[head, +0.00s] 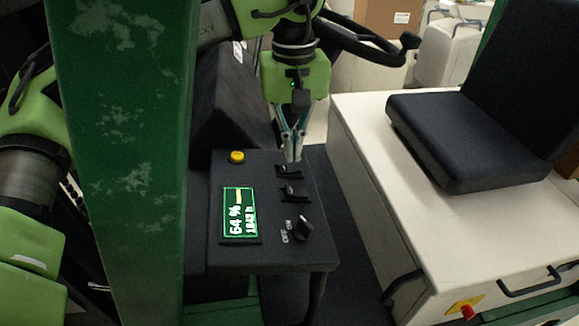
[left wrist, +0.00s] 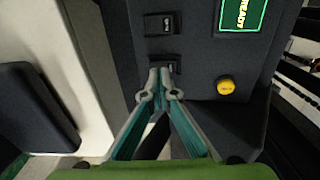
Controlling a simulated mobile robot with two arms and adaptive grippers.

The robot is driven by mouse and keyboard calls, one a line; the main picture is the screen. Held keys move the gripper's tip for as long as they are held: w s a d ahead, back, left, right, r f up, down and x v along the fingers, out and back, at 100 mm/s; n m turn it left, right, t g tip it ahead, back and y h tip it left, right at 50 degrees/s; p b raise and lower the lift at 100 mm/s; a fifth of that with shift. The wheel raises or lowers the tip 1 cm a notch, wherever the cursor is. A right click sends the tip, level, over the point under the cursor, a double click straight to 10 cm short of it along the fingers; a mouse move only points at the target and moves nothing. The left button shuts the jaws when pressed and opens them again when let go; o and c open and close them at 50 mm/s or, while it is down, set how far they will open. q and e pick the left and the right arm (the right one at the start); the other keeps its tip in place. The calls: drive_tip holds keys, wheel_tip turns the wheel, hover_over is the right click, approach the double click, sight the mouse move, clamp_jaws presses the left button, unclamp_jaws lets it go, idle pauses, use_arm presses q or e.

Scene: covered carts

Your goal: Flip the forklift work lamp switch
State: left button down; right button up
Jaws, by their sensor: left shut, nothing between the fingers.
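The dark control panel (head: 225,262) of the forklift carries two black rocker switches. The far switch (head: 288,171) lies by the panel's far right edge, and the near switch (head: 294,193) is closer to me. My left gripper (head: 293,158) is shut and empty, fingers pointing down just above the far switch. In the left wrist view its fingertips (left wrist: 160,72) overlap the lower switch (left wrist: 164,64) and partly hide it; I cannot tell whether they touch. The other switch (left wrist: 160,24) is clear of the fingers. My right gripper is not in view.
The panel also has a yellow button (head: 236,157), a lit green display (head: 239,213) and a rotary knob (head: 303,229). A green post (head: 125,150) stands at left. A black steering wheel (head: 360,42) is behind. A white body with a black seat (head: 480,140) is at right.

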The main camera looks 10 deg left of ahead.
sight(293, 167)
use_arm(q)
drive_tip(key=shift+f+b, duration=0.9)
drive_tip(key=shift+f, duration=0.5)
idle(0.4)
drive_tip(key=shift+r+p, duration=0.65)
drive_tip(key=shift+r, duration=0.2)
drive_tip(key=shift+r+p, duration=1.95)
drive_tip(key=shift+r, duration=0.8)
drive_tip(key=shift+f, duration=0.1)
